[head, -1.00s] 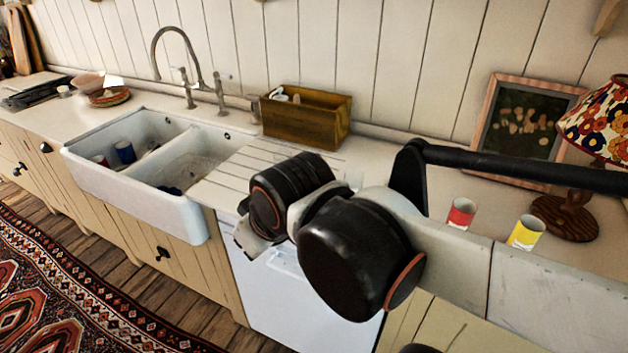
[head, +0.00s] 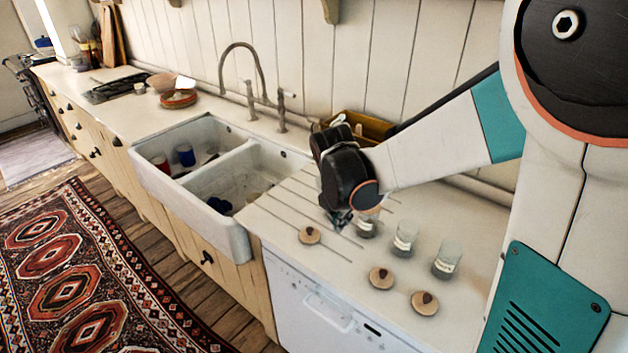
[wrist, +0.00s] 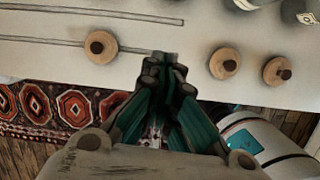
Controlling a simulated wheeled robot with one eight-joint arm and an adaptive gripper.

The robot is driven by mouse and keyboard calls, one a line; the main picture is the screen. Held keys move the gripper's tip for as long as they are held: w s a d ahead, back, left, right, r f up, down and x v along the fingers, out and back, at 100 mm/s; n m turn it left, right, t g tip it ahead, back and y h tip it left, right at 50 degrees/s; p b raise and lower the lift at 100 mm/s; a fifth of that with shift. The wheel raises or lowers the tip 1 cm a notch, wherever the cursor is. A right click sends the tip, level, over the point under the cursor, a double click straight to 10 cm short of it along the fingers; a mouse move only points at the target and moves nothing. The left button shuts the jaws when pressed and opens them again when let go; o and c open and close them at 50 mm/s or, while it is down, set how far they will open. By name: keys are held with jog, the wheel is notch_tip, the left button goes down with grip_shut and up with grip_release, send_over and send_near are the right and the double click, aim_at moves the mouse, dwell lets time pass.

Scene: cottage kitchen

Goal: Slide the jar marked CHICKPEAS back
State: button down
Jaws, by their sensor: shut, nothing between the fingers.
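Several clear glass jars with pale labels stand in a row on the white worktop in the head view: one by my gripper (head: 367,224), a middle one (head: 404,238) and a right one (head: 447,262). The lettering is too small to read, so I cannot tell which is marked CHICKPEAS. My gripper (head: 342,217) is low over the worktop, just left of the nearest jar; I cannot tell whether they touch. In the wrist view my gripper (wrist: 165,65) is shut and empty. Part of a jar (wrist: 302,12) shows at that view's top right corner.
Round wooden lids with dark knobs lie in front of the jars: left (head: 309,235), middle (head: 382,278) and right (head: 424,303). A white double sink (head: 235,230) is to the left. A wooden box (head: 372,124) stands behind my arm. The worktop's front edge is close.

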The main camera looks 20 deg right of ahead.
aim_at(368, 220)
jog(key=shift+n, duration=0.6)
jog(key=b+x, duration=0.1)
jog(key=x, duration=0.3)
jog(key=b+x, duration=0.1)
jog(key=x, duration=0.3)
jog(key=d+b+x, duration=0.1)
jog(key=x, duration=0.2)
jog(key=shift+w+f, duration=0.2)
jog(key=shift+f, duration=0.05)
jog(key=shift+w+d+r+b, duration=0.15)
jog(key=shift+w+d, duration=0.2)
jog(key=shift+d, duration=0.25)
jog(key=shift+w+d+r+b, duration=0.15)
jog(key=shift+w+d, duration=0.2)
jog(key=shift+d, duration=0.2)
jog(key=shift+w+d, duration=0.35)
jog(key=shift+d, duration=0.2)
jog(key=w+d, duration=0.2)
jog(key=d, duration=0.1)
jog(key=w+d, duration=0.1)
jog(key=d, duration=0.1)
jog(key=w+d, duration=0.2)
jog(key=d, duration=0.1)
jog(key=shift+w+d+b, duration=0.35)
